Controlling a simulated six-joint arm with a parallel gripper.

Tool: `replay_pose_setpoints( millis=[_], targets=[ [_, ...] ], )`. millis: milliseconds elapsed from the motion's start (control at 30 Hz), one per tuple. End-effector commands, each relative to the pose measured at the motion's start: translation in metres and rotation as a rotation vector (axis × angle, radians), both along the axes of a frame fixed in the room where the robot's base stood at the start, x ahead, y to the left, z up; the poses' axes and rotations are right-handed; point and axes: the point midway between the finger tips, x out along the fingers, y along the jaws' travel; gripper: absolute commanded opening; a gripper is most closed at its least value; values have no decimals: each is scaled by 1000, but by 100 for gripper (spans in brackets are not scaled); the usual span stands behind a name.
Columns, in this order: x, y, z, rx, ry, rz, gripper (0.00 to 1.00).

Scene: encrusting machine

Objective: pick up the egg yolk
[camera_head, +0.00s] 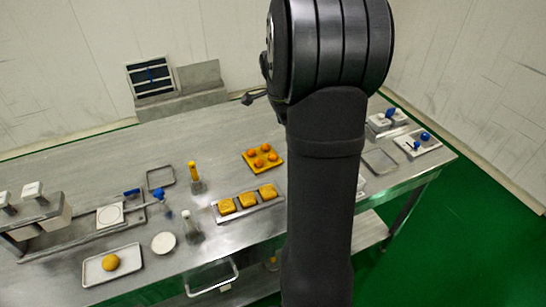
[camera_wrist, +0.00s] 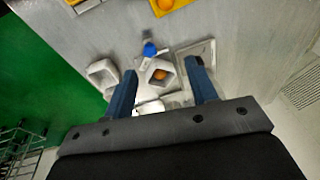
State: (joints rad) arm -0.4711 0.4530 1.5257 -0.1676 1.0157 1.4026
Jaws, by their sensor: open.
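A yellow tray (camera_head: 250,157) holds several orange balls. A rack of yellow blocks (camera_head: 226,217) and a machine (camera_head: 38,222) stand farther left.

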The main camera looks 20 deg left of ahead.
Motion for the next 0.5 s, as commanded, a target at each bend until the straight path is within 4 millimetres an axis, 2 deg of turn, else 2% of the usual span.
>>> replay_pose_setpoints(
  millis=[100, 233, 400, 500],
  targets=[
    [9, 20, 9, 60, 68, -252, 52],
    [14, 37, 18, 100, 130, -468, 52],
    [15, 47, 23, 116, 172, -605, 52],
    [15, 48, 16, 117, 179, -627, 52]
  ],
)
